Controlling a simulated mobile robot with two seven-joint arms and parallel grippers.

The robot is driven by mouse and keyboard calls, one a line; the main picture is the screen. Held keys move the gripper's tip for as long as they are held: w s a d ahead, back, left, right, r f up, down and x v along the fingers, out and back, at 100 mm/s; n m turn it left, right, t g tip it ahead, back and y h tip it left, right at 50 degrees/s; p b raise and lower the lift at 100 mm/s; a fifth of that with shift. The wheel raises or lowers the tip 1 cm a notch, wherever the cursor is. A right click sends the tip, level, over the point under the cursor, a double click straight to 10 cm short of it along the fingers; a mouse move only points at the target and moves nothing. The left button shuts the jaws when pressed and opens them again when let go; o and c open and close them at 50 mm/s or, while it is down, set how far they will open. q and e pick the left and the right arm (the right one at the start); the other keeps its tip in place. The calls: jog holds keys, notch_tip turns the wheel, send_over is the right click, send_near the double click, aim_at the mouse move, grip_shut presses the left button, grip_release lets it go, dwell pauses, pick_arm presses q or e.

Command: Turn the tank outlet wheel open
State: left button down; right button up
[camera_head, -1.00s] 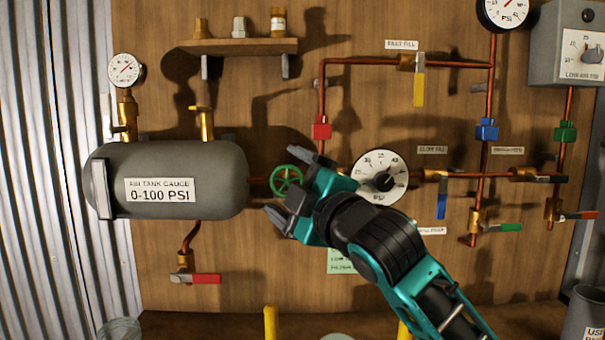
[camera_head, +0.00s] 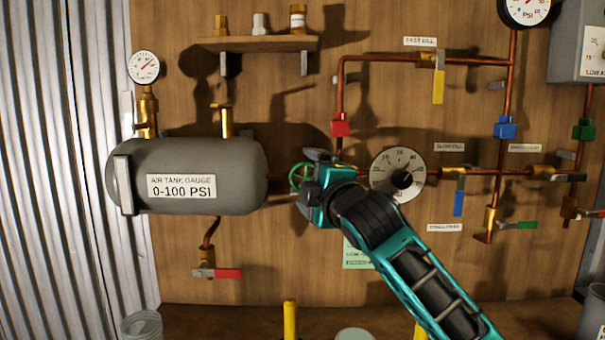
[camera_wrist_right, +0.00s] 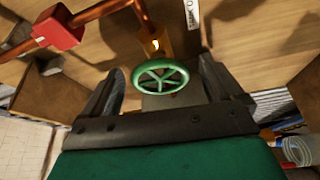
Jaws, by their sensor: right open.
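The tank outlet wheel is a small green spoked handwheel (camera_head: 299,177) on the pipe just right of the grey air tank (camera_head: 190,205). In the head view my right gripper (camera_head: 306,178) is at the wheel and hides part of it. In the right wrist view the wheel (camera_wrist_right: 160,77) lies between the two spread dark fingers of the right gripper (camera_wrist_right: 160,85), with a gap on each side. A brass valve body (camera_wrist_right: 152,42) is behind the wheel. My left gripper is in neither view.
A round dial gauge (camera_head: 397,174) is just right of my gripper. A red block (camera_head: 340,125) sits on the copper pipe above. A wooden shelf (camera_head: 258,43) with small fittings is higher up. Yellow posts (camera_head: 290,320) stand at the lower edge.

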aim_at(307, 178)
jog(key=shift+x, duration=2.1)
